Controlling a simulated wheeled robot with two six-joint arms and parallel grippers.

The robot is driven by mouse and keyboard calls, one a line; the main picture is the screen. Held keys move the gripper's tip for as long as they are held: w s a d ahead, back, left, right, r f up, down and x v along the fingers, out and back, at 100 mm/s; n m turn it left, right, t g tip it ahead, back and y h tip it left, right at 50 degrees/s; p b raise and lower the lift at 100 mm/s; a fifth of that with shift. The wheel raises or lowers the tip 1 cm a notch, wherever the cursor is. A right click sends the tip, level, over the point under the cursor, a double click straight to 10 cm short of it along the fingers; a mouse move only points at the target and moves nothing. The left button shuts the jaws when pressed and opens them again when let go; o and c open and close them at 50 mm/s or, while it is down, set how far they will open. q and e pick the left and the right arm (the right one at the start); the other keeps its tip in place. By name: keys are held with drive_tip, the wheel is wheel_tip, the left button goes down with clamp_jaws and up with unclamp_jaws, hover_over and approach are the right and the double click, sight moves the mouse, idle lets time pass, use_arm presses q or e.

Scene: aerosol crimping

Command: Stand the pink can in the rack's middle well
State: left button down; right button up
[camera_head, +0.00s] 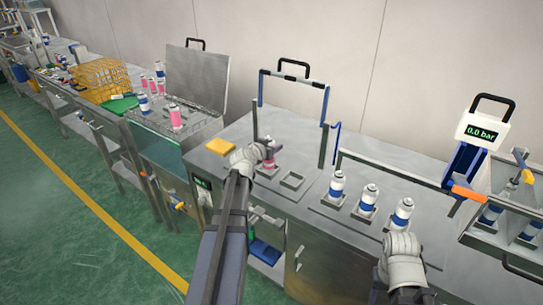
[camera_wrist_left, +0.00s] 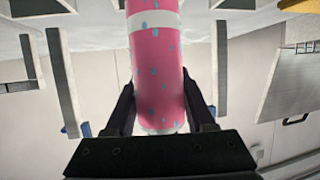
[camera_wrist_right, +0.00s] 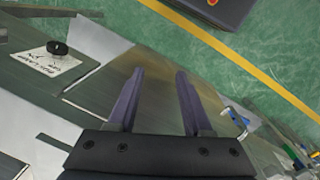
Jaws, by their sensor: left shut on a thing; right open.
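My left gripper (camera_head: 264,154) is shut on a pink can (camera_head: 270,159) with a white band. The can also shows between the fingers in the left wrist view (camera_wrist_left: 158,85), with pale blue flecks. In the head view the can is over or in a square well at the left of the bench, partly hidden by the gripper; I cannot tell whether it touches down.
Three white-and-blue cans (camera_head: 368,198) stand in a row of holders to the right. A yellow pad (camera_head: 220,146) lies left of the gripper. A blue gate-like frame (camera_head: 293,80) rises behind.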

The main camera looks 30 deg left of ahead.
use_arm(q)
drive_tip(key=shift+f+b, duration=0.8)
drive_tip(key=shift+f, duration=0.45)
use_arm(e)
drive_tip(key=shift+f, duration=1.3)
use_arm(q)
drive_tip(key=shift+f, duration=0.2)
drive_tip(key=shift+c, duration=1.2)
unclamp_jaws()
use_arm(e)
drive_tip(key=shift+f, duration=0.1)
use_arm(q)
drive_tip(key=shift+r, duration=0.15)
drive_tip(key=shift+s+r, duration=0.25)
drive_tip(key=shift+s, duration=0.05)
drive_tip(key=p+v, duration=0.4)
drive_tip(key=v, duration=0.7)
drive_tip(key=shift+s+p, duration=0.15)
drive_tip(key=shift+p, duration=0.15)
use_arm(e)
wheel_tip(320, 180, up, 5)
drive_tip(key=shift+f, duration=0.1)
